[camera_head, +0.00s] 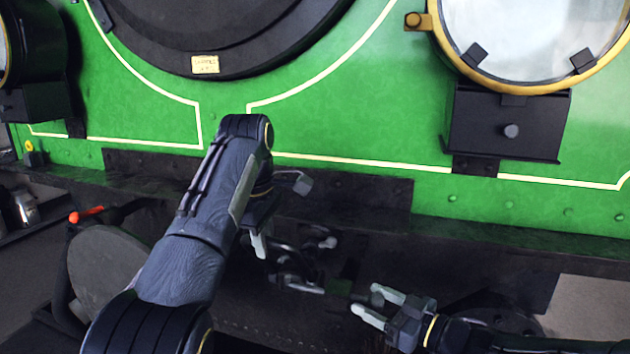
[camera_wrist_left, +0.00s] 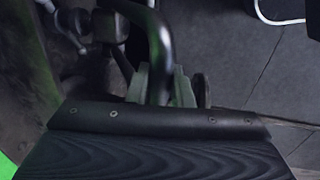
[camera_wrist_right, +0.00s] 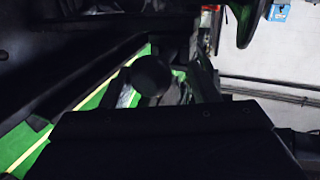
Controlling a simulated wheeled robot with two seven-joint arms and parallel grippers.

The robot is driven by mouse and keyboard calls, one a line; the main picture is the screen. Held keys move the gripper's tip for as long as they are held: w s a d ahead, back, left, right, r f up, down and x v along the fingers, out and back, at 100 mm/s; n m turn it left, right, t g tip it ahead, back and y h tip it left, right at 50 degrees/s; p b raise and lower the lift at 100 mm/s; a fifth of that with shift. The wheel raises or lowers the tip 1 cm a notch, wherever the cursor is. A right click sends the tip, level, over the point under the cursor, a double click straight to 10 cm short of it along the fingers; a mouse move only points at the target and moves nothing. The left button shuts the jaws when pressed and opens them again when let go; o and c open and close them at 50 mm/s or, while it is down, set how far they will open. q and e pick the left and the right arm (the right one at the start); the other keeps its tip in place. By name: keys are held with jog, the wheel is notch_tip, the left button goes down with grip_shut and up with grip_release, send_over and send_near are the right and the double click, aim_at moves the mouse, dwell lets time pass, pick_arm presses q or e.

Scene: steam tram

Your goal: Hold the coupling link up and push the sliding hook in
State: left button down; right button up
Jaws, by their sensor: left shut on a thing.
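The coupling link (camera_wrist_left: 157,55) is a dark curved bar in the left wrist view. It passes between the pale fingers of my left gripper (camera_wrist_left: 160,88), which is shut on it. In the head view my left gripper (camera_head: 258,243) is below the green front, and my forearm hides much of the link. Dark metal coupling parts (camera_head: 300,284) lie to its right; I cannot tell which is the sliding hook. My right gripper (camera_head: 368,301) is open, right of these parts, its two pale fingers apart. In the right wrist view a dark round knob (camera_wrist_right: 150,75) shows in front of the fingers.
The black buffer beam (camera_head: 400,235) runs across below the green tram front (camera_head: 340,120). A round grey buffer (camera_head: 103,272) stands left of my left arm. A lamp (camera_head: 535,45) on a black box is at upper right. Floor shows at lower right.

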pick_arm(q)
jog(key=shift+f, duration=0.15)
pick_arm(e)
jog(key=shift+o, duration=0.8)
jog(key=shift+w+d+f, duration=0.1)
jog(key=shift+d+f, duration=0.05)
pick_arm(q)
jog(key=shift+w, duration=0.1)
pick_arm(e)
jog(key=shift+d, duration=0.25)
pick_arm(q)
jog(key=c, duration=1.3)
grip_release()
jog(key=shift+w, duration=0.1)
jog(key=shift+o, duration=0.9)
pick_arm(e)
jog(key=v, duration=0.8)
jog(key=shift+d, duration=0.15)
pick_arm(q)
jog(key=shift+r, duration=0.2)
notch_tip(320, 180, up, 8)
jog(key=s+p, duration=0.1)
jog(key=p, duration=0.4)
jog(key=shift+s+a+f, duration=0.15)
jog(key=shift+s+a, duration=0.05)
jog(key=shift+a, duration=0.05)
pick_arm(e)
jog(key=r, duration=0.5)
jog(key=shift+s, duration=0.25)
